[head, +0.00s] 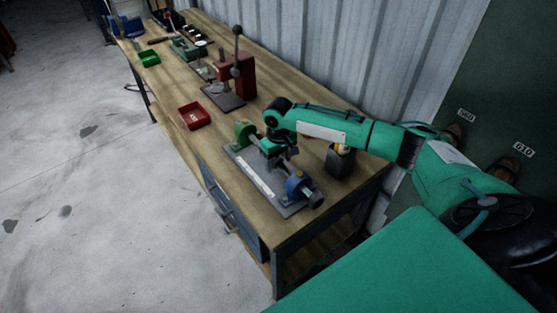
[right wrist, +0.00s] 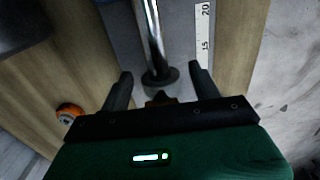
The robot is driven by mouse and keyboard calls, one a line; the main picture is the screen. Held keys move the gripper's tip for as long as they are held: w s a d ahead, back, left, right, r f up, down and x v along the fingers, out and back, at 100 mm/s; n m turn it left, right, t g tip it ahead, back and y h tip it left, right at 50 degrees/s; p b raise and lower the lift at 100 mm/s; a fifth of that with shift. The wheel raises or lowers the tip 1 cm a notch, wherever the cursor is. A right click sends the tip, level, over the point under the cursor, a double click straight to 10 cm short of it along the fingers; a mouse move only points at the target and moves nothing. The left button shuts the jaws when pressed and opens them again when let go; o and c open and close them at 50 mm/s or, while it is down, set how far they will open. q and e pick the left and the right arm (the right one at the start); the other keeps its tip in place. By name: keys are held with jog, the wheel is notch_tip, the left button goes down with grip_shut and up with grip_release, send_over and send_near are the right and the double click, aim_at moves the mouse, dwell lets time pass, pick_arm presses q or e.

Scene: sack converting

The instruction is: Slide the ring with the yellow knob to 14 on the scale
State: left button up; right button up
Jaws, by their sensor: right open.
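A bench fixture has a grey base plate (head: 287,208), a green end block (head: 243,132), a blue end block (head: 297,186) and a white scale strip (head: 252,173). In the right wrist view a shiny rod (right wrist: 153,35) runs through a dark ring (right wrist: 160,77). A small brownish-yellow knob (right wrist: 158,98) shows on the ring's near side. The scale (right wrist: 203,40) reads 20 and 15 there; the ring lies beyond 15, on the side away from 20. My right gripper (right wrist: 160,71) is open, its fingers either side of the ring and knob, apart from them. The gripper hides the ring in the head view.
A dark pot (head: 339,162) stands right of the fixture. A red tray (head: 194,116) and a red press (head: 237,75) stand farther along the bench. An orange round thing (right wrist: 68,112) lies left of the gripper in the wrist view. Bare wood (head: 265,225) borders the plate.

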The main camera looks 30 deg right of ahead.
aim_at(278, 159)
notch_tip(278, 159, up, 14)
jog(key=b, duration=0.3)
jog(key=shift+f, duration=0.2)
dwell(0.4)
